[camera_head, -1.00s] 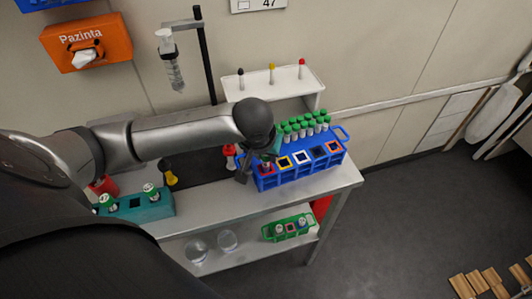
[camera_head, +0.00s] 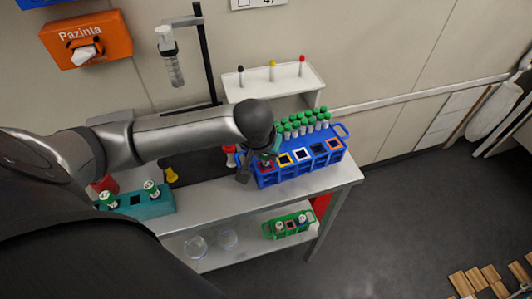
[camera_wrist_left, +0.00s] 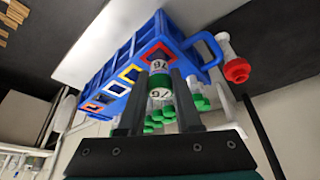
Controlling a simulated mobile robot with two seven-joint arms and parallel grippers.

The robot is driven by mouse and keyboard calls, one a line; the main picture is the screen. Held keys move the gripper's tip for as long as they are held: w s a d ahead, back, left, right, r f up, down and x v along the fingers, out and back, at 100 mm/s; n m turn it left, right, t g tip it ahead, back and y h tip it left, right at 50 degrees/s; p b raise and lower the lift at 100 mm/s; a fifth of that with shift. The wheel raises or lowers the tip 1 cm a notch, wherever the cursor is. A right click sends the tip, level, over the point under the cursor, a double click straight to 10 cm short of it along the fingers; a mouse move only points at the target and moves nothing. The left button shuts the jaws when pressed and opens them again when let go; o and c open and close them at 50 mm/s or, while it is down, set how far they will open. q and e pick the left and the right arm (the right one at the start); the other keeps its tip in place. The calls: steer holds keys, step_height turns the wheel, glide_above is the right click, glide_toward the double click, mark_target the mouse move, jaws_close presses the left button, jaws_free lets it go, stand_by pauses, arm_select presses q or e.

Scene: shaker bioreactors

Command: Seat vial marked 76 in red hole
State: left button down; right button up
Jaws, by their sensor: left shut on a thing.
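The vial marked 76 (camera_wrist_left: 160,94) has a green cap and a white label, and shows between the fingers in the left wrist view. My left gripper (camera_wrist_left: 160,78) is shut on it; in the head view this gripper (camera_head: 264,160) is at the left end of the blue rack (camera_head: 297,176). The red-framed hole (camera_wrist_left: 148,49) is at that end of the rack. The vial's lower end overlaps the red frame in the wrist view; how deep it sits cannot be told. My right gripper is not in view.
Several green-capped vials (camera_head: 306,122) stand in the rack's back rows. Yellow, white, black and orange framed holes continue to the right. A teal rack (camera_head: 160,203) with two vials stands left. A red-topped item (camera_wrist_left: 236,70) is close beside the rack. A green rack (camera_head: 290,225) is on the lower shelf.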

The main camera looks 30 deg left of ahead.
arm_select(q)
steer(key=shift+f, duration=0.55)
steer(key=c, duration=0.5)
jaws_free()
steer(key=shift+r, duration=0.1)
steer(key=p+v, duration=0.3)
steer(key=v, duration=1.2)
steer(key=shift+s+d, duration=0.1)
steer(key=shift+d, duration=0.1)
